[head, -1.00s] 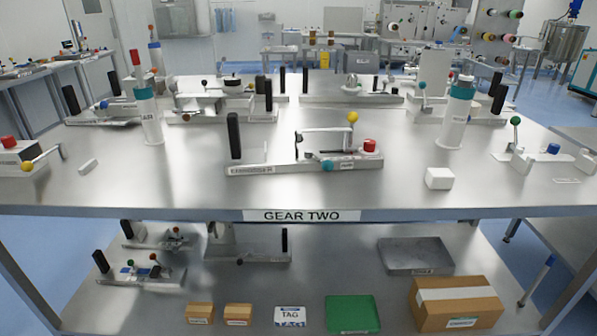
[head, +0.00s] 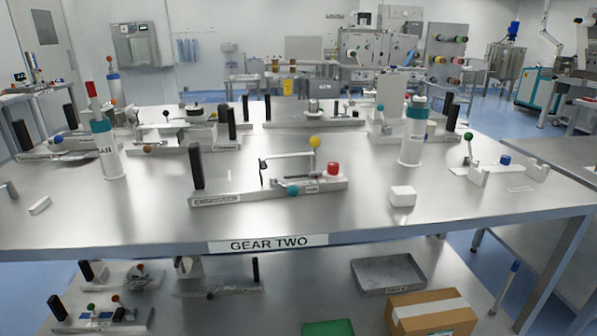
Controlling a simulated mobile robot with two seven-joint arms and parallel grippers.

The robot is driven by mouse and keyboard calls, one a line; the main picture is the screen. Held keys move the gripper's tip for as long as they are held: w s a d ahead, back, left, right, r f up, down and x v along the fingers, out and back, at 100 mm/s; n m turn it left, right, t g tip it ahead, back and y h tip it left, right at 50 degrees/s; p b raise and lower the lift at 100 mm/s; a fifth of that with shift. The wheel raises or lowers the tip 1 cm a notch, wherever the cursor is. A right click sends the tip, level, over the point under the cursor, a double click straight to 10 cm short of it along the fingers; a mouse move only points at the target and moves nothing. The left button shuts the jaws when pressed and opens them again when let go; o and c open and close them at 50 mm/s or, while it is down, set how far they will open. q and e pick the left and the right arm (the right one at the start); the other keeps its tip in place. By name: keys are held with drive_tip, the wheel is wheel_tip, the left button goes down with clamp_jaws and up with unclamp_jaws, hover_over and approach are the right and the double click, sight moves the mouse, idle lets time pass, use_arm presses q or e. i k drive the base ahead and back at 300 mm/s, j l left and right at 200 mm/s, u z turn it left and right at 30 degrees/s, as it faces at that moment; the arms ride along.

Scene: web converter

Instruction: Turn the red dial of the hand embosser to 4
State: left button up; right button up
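The hand embosser (head: 230,194) stands on the steel table in the middle of the head view. It has a black upright handle at its left end, a yellow ball on a lever and a teal knob. Its red dial (head: 332,168) sits at the right end of its base. The numbers on the dial are too small to read. Neither of my grippers shows in the head view.
A white block (head: 402,196) lies right of the embosser. White bottles with teal bands stand at the left (head: 106,147) and right (head: 411,134). Other devices fill the back of the table. The front edge carries a GEAR TWO label (head: 268,244). A lower shelf holds a grey tray (head: 388,274) and a carton (head: 432,314).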

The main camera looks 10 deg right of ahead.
sight(333, 168)
drive_tip(key=i+l, duration=0.1)
drive_tip(key=l, duration=0.3)
drive_tip(key=i+l, duration=0.15)
drive_tip(key=l, duration=0.2)
drive_tip(key=i+l, duration=0.1)
drive_tip(key=l, duration=0.3)
drive_tip(key=i+l+u, duration=0.1)
drive_tip(key=l, duration=0.3)
